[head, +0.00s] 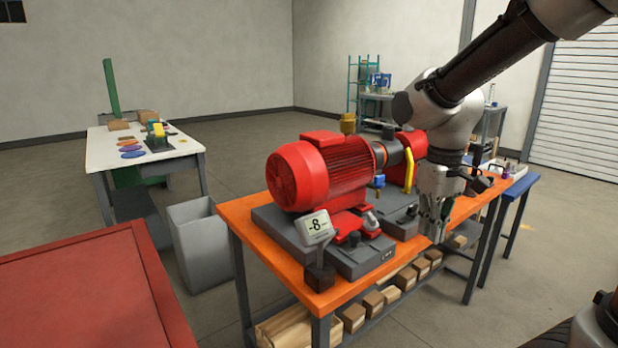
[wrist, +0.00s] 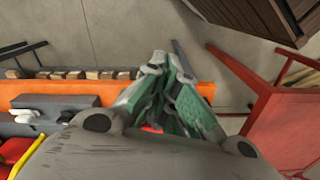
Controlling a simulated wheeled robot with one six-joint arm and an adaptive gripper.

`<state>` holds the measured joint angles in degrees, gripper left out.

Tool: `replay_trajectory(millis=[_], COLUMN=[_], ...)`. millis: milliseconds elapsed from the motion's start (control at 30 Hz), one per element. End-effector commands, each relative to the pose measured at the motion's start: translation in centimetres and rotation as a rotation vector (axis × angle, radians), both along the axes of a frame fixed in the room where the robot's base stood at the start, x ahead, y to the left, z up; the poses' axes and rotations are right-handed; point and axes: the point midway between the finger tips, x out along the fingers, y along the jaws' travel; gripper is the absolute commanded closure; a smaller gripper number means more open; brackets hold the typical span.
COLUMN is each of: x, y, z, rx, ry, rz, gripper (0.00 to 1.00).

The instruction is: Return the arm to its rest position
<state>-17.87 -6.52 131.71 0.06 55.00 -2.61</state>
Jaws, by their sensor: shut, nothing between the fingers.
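My gripper (head: 434,222) points down in front of the right part of the pump skid, over the front edge of the orange bench (head: 238,216) as seen in the head view. Its fingers are together with nothing between them. The wrist view shows the closed green-padded fingers (wrist: 168,62) above the bench edge and floor. My arm comes in from the upper right of the head view. The red motor (head: 315,172) stands left of my gripper on a dark base, apart from it. My gripper hides part of the skid and bench behind it.
Wooden blocks (head: 372,303) lie on the shelf below. A grey bin (head: 203,245), a white table (head: 100,150) and a red surface (head: 80,300) are at left. A blue table (head: 521,186) adjoins at right. Floor in front is open.

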Motion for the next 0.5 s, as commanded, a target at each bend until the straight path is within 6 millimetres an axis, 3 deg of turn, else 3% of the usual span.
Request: replay_trajectory(millis=[100,300,500], x=[-4.1,-10.1,-12.4], y=[-3.5,-7.7,-9.6], z=[2.0,4.1,6.0], rx=[0.022,0.054,0.068], ry=[-0.074,-0.221,-0.348], rz=[-0.104,-0.249,-0.329], gripper=[1.00,1.00,1.00])
